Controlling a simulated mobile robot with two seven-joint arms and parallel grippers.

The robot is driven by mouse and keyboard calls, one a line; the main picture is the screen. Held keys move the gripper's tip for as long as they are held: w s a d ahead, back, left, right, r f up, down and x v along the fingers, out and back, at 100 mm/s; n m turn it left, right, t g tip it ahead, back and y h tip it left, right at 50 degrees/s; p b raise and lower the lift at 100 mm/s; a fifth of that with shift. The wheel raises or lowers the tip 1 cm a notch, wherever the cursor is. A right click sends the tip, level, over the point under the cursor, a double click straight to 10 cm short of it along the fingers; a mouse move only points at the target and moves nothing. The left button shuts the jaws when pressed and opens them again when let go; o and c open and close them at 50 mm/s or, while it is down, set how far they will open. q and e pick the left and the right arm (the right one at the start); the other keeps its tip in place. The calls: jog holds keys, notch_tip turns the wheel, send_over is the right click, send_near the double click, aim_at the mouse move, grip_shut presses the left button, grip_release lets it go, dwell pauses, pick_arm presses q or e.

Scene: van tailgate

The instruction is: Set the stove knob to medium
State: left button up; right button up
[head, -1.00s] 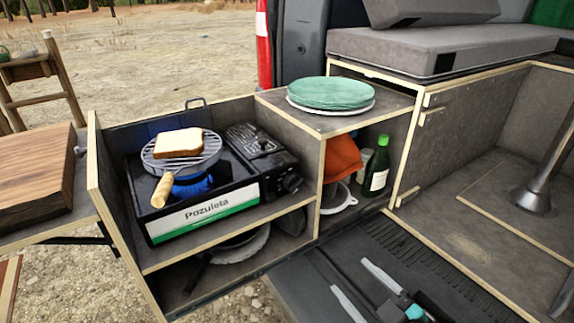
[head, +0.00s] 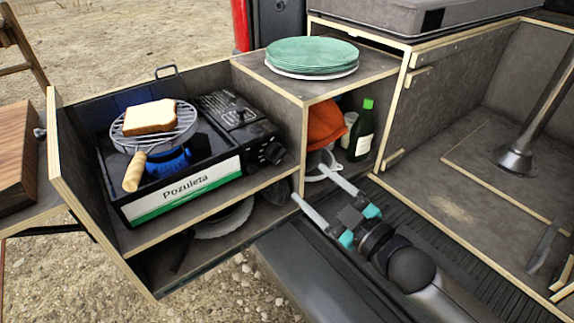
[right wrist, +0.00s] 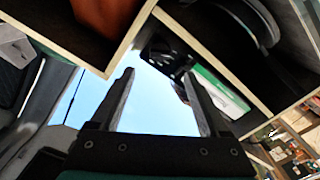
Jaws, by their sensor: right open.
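The camping stove (head: 190,150) sits in the upper compartment of the wooden kitchen box, with a blue flame lit under a round wire grill (head: 186,122). Its dark knob (head: 272,153) is on the front right of the stove; its setting is too small to read. A slice of bread (head: 151,117) lies on the grill. My right gripper (head: 308,183) is open and empty, in front of and below the knob, near the open lower shelf. In the right wrist view its fingers (right wrist: 160,95) are spread, with part of the stove (right wrist: 215,90) beyond them. My left gripper is out of view.
Green plates (head: 312,54) stand on the box top. A green bottle (head: 361,135) and orange cloth (head: 325,126) are in the compartment right of the stove. The wooden divider (head: 303,150) stands between them and the stove. Space in front of the stove is free.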

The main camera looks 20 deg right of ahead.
aim_at(282, 158)
jog(key=b+x, duration=0.2)
jog(key=x, duration=0.5)
jog(key=shift+w+a+f, duration=0.1)
jog(key=shift+w, duration=0.1)
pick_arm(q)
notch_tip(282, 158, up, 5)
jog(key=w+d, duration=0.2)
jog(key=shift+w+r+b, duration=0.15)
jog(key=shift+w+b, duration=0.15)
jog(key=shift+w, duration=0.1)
pick_arm(e)
jog(key=shift+x, duration=0.9)
grip_shut()
